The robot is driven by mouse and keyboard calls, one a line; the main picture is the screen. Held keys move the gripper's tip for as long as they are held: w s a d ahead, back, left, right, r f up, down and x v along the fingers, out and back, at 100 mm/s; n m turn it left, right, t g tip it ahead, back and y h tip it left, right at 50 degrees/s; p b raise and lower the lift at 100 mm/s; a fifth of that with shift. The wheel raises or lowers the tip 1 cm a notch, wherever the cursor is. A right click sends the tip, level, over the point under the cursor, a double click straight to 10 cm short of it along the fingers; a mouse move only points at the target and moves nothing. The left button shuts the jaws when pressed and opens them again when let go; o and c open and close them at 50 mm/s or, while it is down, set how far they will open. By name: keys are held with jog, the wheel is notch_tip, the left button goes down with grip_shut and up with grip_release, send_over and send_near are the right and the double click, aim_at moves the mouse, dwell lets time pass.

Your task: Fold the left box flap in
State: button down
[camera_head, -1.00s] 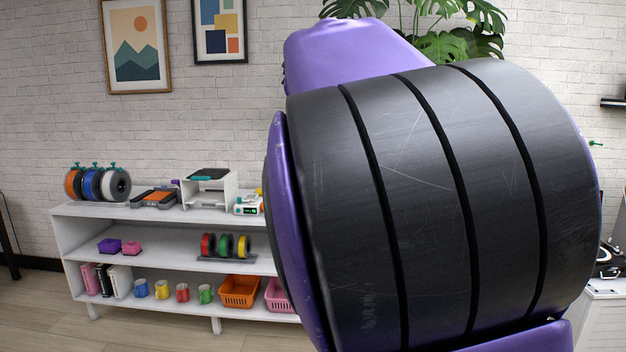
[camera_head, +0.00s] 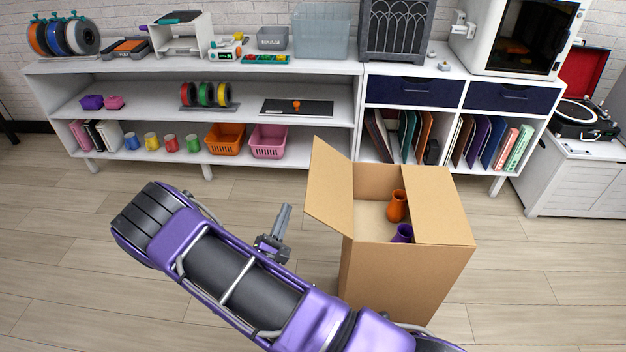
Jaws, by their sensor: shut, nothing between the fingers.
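An open cardboard box (camera_head: 395,285) stands on the floor right of centre. Its left flap (camera_head: 328,190) stands up, leaning outward to the left. Its right flap (camera_head: 442,205) lies flat over the right part of the opening. An orange vase (camera_head: 397,207) and a purple vase (camera_head: 402,234) show inside; their lower parts are hidden. My gripper (camera_head: 286,208) is to the left of the left flap in the picture, apart from it, pointing up. Its fingers are shut with nothing between them.
Behind the box is a long white shelf unit (camera_head: 210,66) with an orange basket (camera_head: 225,138) and a pink basket (camera_head: 268,141) on its bottom shelf. A turntable (camera_head: 580,115) stands at the right. The wooden floor around the box is clear.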

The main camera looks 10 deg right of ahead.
jog(key=w+d+r, duration=0.4)
jog(key=w+d, duration=0.2)
jog(key=w, duration=0.1)
jog(key=shift+d+n+y, duration=0.3)
jog(key=shift+d+n, duration=0.05)
jog(key=shift+n, duration=0.05)
jog(key=shift+w, duration=0.1)
